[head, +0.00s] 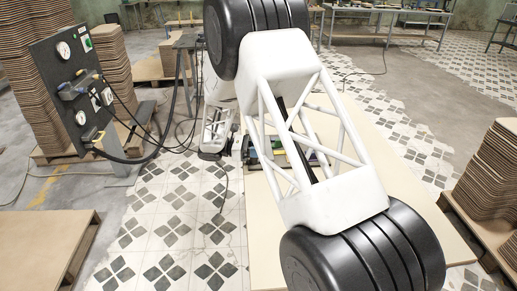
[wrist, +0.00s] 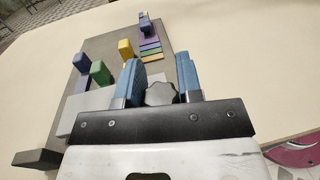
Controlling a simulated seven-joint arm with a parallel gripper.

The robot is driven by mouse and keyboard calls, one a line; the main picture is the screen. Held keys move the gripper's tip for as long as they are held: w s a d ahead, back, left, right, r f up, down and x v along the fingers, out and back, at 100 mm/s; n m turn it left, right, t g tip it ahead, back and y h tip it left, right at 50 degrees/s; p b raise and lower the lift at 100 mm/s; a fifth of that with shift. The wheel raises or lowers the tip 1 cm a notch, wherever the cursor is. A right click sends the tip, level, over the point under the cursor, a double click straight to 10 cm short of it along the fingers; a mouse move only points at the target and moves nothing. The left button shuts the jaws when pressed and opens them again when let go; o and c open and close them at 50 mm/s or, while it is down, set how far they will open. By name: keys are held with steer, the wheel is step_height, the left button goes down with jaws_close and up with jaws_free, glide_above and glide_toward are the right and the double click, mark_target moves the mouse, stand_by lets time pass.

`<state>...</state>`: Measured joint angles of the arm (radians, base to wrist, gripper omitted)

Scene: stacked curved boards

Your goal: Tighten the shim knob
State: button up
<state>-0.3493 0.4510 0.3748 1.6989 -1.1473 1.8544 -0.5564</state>
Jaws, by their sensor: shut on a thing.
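The shim knob (wrist: 160,94) is a dark grey, lobed knob low in the middle of the wrist view. My gripper (wrist: 160,74) has two blue fingers, one on each side of the knob, and is shut on it. The fixture board (wrist: 105,50) is a grey-brown plate beyond the gripper, carrying a light grey block (wrist: 72,122) at the left. The knob's lower part and whatever it sits on are hidden by my gripper body. In the head view, my arm covers most of the fixture.
Green (wrist: 101,73), blue (wrist: 82,66) and yellow (wrist: 125,49) blocks stand on the board close to the left finger. Several coloured strips lie farther back. The pale tabletop (wrist: 240,60) is clear at right. A gauge panel (head: 72,85) with hoses stands at left.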

steer(key=shift+s+m+g+y, duration=0.15)
steer(key=shift+m+g+y, duration=0.55)
steer(key=shift+m+g, duration=1.2)
steer(key=shift+n+g, duration=0.3)
steer(key=shift+g, duration=0.2)
steer(key=o, duration=0.9)
steer(key=shift+r, duration=0.1)
steer(key=shift+r, duration=1.4)
steer(key=shift+r, duration=0.2)
